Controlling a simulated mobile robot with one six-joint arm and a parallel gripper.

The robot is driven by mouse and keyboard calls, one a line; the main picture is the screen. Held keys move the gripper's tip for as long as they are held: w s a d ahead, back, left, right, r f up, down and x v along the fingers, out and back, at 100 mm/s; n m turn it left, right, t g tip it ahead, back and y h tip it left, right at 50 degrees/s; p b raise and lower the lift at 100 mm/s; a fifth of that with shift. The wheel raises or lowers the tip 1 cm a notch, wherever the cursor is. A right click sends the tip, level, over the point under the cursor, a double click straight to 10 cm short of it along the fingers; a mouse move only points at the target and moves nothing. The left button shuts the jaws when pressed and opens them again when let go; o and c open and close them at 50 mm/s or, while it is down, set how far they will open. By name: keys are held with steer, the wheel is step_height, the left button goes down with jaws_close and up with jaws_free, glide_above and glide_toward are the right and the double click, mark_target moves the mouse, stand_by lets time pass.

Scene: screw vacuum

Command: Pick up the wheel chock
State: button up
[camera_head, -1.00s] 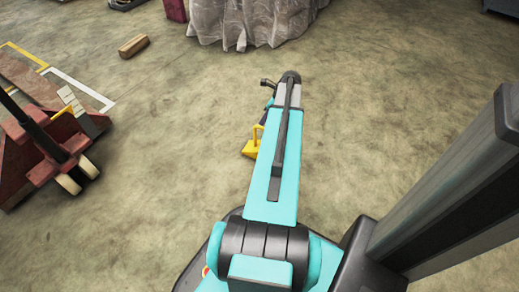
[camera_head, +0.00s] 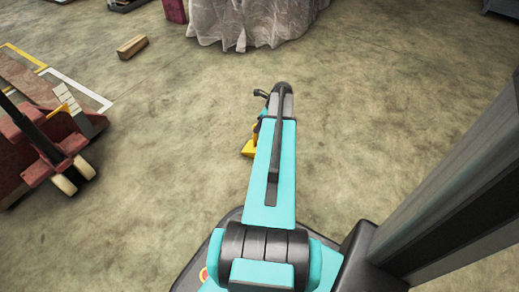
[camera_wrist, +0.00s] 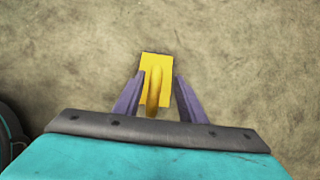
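The yellow wheel chock (camera_wrist: 155,68) is on the concrete floor below my gripper. In the wrist view its raised handle stands between the two purple fingers of my gripper (camera_wrist: 158,88). The fingers are open, with a gap on both sides of the handle. In the head view a small part of the chock (camera_head: 248,149) shows to the left of my arm; the rest of it and most of my gripper are hidden behind the arm.
A red pallet truck (camera_head: 45,150) stands at the left. A wooden block (camera_head: 132,47) lies at the upper left. A covered object (camera_head: 250,22) stands at the back. The floor around the chock is clear.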

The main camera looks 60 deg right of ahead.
steer(key=shift+f, duration=0.1)
steer(key=f+b, duration=0.1)
steer(key=f, duration=0.1)
steer(key=w+b, duration=0.1)
steer(key=shift+a+f+b, duration=0.3)
steer(key=shift+a+f, duration=0.1)
steer(key=shift+b+x, duration=0.6)
steer(key=shift+x, duration=0.45)
steer(key=shift+c, duration=0.2)
jaws_close()
steer(key=shift+r, duration=0.1)
stand_by(0.5)
